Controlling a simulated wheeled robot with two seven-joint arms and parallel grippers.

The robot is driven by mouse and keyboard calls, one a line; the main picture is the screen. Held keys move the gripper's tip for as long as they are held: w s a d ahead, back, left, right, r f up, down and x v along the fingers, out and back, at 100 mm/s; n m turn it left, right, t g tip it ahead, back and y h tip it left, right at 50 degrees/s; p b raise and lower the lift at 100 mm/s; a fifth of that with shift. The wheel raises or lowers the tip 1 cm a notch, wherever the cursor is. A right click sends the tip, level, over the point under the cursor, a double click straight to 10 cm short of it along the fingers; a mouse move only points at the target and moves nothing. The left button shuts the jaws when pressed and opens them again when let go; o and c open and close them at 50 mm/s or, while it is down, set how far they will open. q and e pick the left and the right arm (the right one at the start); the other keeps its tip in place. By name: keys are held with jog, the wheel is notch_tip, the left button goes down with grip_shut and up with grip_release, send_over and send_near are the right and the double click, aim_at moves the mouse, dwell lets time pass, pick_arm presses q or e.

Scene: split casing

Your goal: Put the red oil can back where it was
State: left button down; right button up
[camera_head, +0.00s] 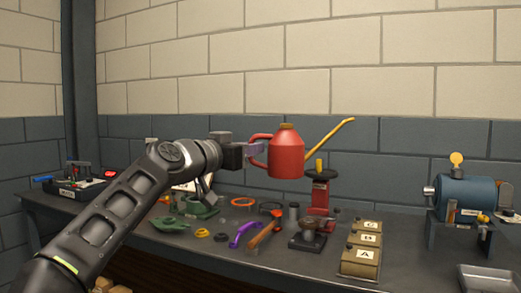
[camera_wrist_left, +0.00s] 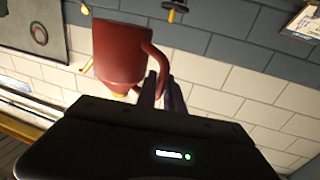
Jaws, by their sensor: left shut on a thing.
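The red oil can (camera_head: 287,153) has a long yellow spout and a brown cap. My left gripper (camera_head: 256,150) is shut on its handle at the left side. The can is upright and held in the air above the back of the bench, in front of the wall. In the left wrist view the can (camera_wrist_left: 122,52) appears upside down, with the fingers (camera_wrist_left: 162,92) at its handle. My right gripper is not in view.
A metal tray (camera_head: 487,279) is at the front right.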

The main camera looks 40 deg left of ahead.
pick_arm(q)
jog(key=shift+w+d+f+n+y, duration=0.6)
jog(key=shift+w+f+y, duration=0.45)
jog(key=shift+w+f, duration=1.5)
jog(key=shift+w+d+f+n+y, duration=0.35)
jog(key=shift+w+f+n+y, duration=0.65)
jog(key=shift+f, duration=2.7)
jog(key=s+d+f+m+h, duration=0.2)
jog(key=d+f+m+h, duration=0.5)
jog(key=d+f, duration=1.9)
notch_tip(320, 180, down, 4)
jog(key=h, duration=0.3)
jog(key=shift+d+g+h, duration=0.35)
jog(key=shift+g, duration=0.05)
jog(key=shift+f, duration=0.1)
